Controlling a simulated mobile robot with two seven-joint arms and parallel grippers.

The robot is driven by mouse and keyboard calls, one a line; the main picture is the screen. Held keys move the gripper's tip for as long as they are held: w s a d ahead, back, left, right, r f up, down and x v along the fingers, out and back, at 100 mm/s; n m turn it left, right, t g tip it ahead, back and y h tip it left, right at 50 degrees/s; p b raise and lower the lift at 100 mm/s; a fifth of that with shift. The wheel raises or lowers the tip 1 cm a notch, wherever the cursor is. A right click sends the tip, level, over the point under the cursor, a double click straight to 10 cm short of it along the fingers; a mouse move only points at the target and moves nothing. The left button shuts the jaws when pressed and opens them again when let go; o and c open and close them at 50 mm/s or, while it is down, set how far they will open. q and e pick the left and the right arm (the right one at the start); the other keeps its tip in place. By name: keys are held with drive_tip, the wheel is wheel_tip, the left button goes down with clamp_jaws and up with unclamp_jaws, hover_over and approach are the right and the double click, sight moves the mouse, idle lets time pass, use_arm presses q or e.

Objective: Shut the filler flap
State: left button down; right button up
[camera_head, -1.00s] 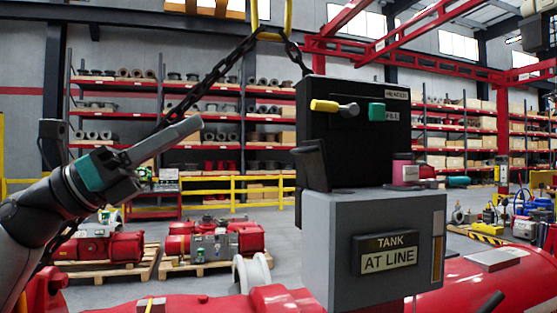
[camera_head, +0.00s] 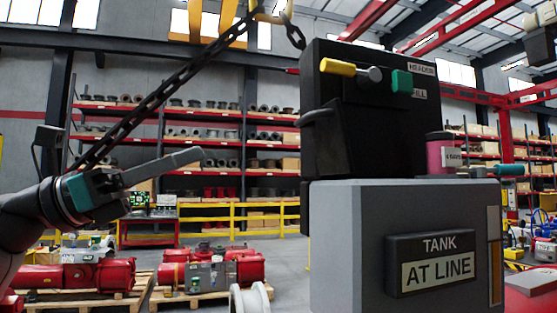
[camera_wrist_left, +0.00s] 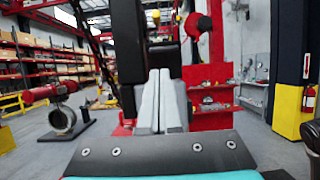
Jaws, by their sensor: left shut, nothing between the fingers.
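The grey tank box (camera_head: 340,245) bears a plate reading "TANK AT LINE" (camera_head: 435,262). On it stands a black housing (camera_head: 350,75) with a yellow-handled lever (camera_head: 340,68), a green knob (camera_head: 402,80) and a label ending in "ILL". A black tilted plate (camera_head: 325,145) stands out at the housing's left side; it may be the filler flap, but I cannot be sure. My left gripper (camera_head: 192,157) is shut and empty, left of this plate with a clear gap. Its closed fingers show in the left wrist view (camera_wrist_left: 160,95). My right gripper is out of view.
A dark chain (camera_head: 160,95) hangs slantwise behind and above my left gripper. A pink-and-black canister (camera_head: 441,155) stands right of the housing on the tank box. Red machines on pallets (camera_head: 205,270), a yellow railing (camera_head: 265,212) and shelves lie behind.

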use_arm(q)
drive_tip(key=p, duration=0.4)
approach(298, 123)
drive_tip(key=x, duration=0.6)
drive_tip(key=shift+w+d+r, duration=0.1)
drive_tip(key=shift+d+r, duration=0.05)
drive_tip(key=shift+d, duration=0.25)
